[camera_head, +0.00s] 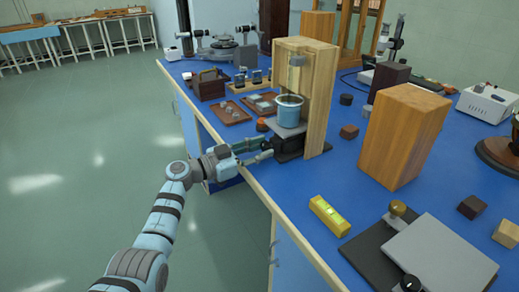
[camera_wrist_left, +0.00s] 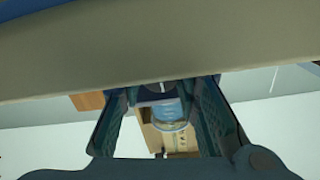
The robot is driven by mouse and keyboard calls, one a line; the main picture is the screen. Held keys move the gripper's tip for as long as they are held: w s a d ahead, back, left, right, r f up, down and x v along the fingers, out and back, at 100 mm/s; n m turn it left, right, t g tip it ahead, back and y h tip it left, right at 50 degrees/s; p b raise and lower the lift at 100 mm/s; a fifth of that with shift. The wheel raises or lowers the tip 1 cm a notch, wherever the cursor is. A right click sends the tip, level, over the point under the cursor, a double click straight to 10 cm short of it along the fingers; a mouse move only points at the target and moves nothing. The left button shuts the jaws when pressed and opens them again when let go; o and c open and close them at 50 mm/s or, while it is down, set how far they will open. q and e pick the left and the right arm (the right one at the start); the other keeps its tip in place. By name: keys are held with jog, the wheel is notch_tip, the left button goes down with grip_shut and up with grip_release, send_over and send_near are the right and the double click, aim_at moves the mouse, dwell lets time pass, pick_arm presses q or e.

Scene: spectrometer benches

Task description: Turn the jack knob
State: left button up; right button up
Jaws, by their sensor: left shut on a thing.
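The lab jack has a grey top plate (camera_head: 287,129) and a dark base (camera_head: 290,154), and stands inside a wooden frame near the bench's left edge. A light blue beaker (camera_head: 289,112) sits on its plate and also shows between my fingers in the left wrist view (camera_wrist_left: 170,112). My left gripper (camera_head: 265,150) reaches in over the bench edge at the jack's near-left side. It is shut on the jack knob, which its fingers (camera_wrist_left: 163,90) mostly hide. My right gripper is not in view.
The wooden frame (camera_head: 320,95) rises close beside and behind the jack. A tall wooden block (camera_head: 404,135) stands to the right. A yellow level (camera_head: 329,215) lies nearer. Brown trays (camera_head: 229,112) lie beyond the jack. The blue bench is clear between the level and jack.

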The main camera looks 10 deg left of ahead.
pick_arm(q)
jog(key=shift+m+p, duration=0.65)
jog(key=shift+m, duration=1.15)
jog(key=shift+m+p, duration=0.4)
jog(key=shift+m, duration=1.1)
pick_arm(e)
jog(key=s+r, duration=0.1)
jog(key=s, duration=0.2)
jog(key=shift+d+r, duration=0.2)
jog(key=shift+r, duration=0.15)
